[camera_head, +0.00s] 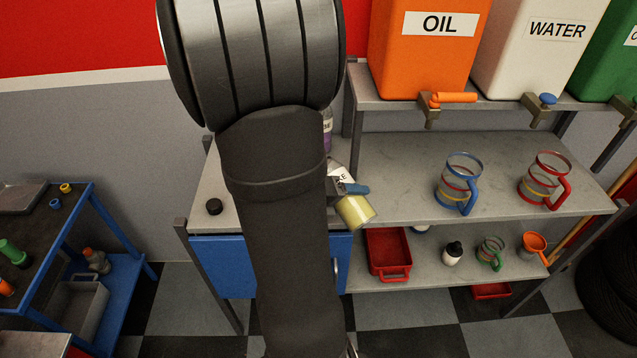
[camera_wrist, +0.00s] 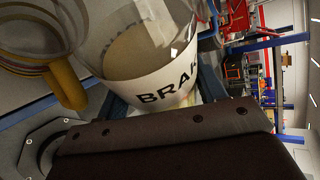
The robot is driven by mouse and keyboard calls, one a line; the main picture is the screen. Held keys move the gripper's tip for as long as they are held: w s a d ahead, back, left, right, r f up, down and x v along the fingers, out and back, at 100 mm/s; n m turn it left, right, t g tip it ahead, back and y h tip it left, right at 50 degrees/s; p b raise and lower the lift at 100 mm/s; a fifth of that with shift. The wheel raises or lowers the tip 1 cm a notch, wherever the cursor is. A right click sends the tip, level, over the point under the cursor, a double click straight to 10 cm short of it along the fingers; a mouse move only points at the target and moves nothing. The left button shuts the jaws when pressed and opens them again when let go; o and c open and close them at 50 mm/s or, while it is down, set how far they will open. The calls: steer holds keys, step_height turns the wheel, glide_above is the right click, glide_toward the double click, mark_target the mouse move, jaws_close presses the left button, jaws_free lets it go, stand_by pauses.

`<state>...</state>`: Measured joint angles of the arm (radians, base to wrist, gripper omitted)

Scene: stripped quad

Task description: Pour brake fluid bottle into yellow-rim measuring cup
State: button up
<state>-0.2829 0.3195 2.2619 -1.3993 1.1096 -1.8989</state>
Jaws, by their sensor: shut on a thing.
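The brake fluid bottle (camera_head: 355,211) is held tilted above the workbench, its clear, pale-yellow end toward the lower right. In the wrist view, its white label (camera_wrist: 165,93) reads "BRAK" and pale fluid shows through the clear wall. My gripper (camera_head: 352,188) is shut on the bottle; mostly my own arm hides it, with a blue finger part showing. The yellow-rim measuring cup (camera_wrist: 66,84), clear with a yellow handle, stands beside the bottle at the left of the wrist view. My arm hides the cup in the head view. I cannot tell whether fluid is flowing.
A black cap (camera_head: 214,206) lies on the workbench. A purple-filled bottle (camera_head: 327,125) stands behind my arm. Blue-rim (camera_head: 457,184) and red-rim (camera_head: 545,180) cups stand on the shelf to the right. A red tray (camera_head: 388,254) sits below.

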steer(key=shift+s+d+n+g+p, duration=0.1)
steer(key=shift+n+g+p, duration=0.2)
steer(key=shift+p, duration=0.1)
stand_by(0.8)
steer(key=shift+r+n+g+h+p, duration=0.3)
steer(key=shift+r+n+h+p, duration=0.25)
steer(key=shift+r, duration=0.35)
stand_by(3.7)
